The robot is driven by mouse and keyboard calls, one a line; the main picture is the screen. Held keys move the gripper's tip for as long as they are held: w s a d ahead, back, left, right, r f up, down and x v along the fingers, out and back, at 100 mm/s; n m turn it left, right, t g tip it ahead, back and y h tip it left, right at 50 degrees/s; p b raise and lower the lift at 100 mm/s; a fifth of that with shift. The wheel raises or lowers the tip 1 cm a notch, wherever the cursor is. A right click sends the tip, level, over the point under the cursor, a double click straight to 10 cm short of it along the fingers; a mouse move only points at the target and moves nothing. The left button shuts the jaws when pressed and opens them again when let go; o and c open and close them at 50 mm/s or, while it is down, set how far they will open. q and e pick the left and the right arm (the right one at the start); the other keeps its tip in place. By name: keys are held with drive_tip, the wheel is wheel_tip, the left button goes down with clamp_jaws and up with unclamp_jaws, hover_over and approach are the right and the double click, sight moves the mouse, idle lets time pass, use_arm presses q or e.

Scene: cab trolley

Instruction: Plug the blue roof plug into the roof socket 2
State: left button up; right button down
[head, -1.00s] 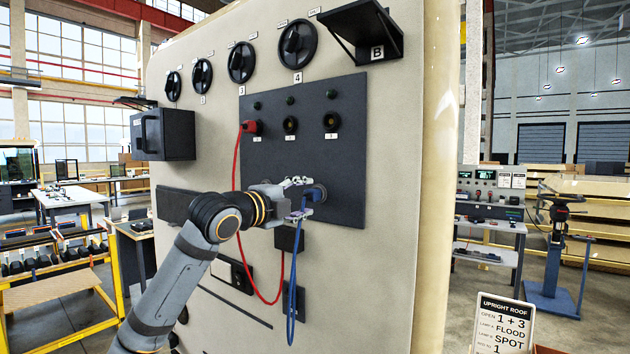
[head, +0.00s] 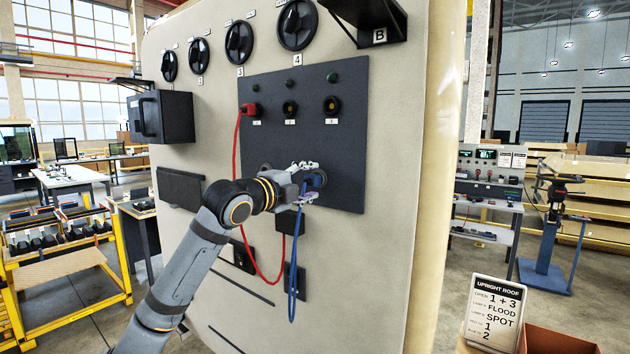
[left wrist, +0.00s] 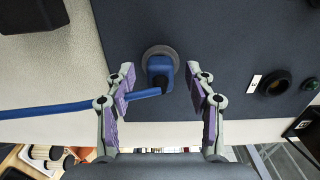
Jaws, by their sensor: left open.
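The blue roof plug (head: 317,179) sits in a round grey holder low on the dark panel, its blue cord hanging down in a loop. It also shows in the left wrist view (left wrist: 159,70). My left gripper (head: 308,181) is open at the plug; in the left wrist view its fingers (left wrist: 163,84) stand on either side of the plug with gaps, and the cord passes by the left finger. Roof socket 2 (head: 290,108) is empty, the middle of the row above. The red plug (head: 250,109) sits in the left socket. My right gripper is out of view.
The third socket (head: 331,105) is empty. The red cord (head: 237,170) hangs left of my left gripper. Numbered knobs (head: 297,24) and a black shelf (head: 368,22) marked B stand out above the panel. A sign (head: 495,313) stands at the lower right.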

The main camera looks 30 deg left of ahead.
use_arm(q)
drive_tip(key=shift+p, duration=0.35)
idle(0.6)
clamp_jaws()
idle(0.3)
drive_tip(key=shift+s+f+b, duration=0.15)
drive_tip(key=shift+s+b, duration=0.1)
drive_tip(key=shift+b, duration=0.35)
drive_tip(key=shift+s+a+b, duration=0.15)
drive_tip(key=shift+s+b, duration=0.35)
drive_tip(key=shift+s, duration=0.25)
drive_tip(key=shift+s+b, duration=0.35)
drive_tip(key=shift+b, duration=0.15)
drive_tip(key=shift+s+a+b, duration=0.1)
drive_tip(key=shift+s+b, duration=1.5)
drive_tip(key=shift+s, duration=0.05)
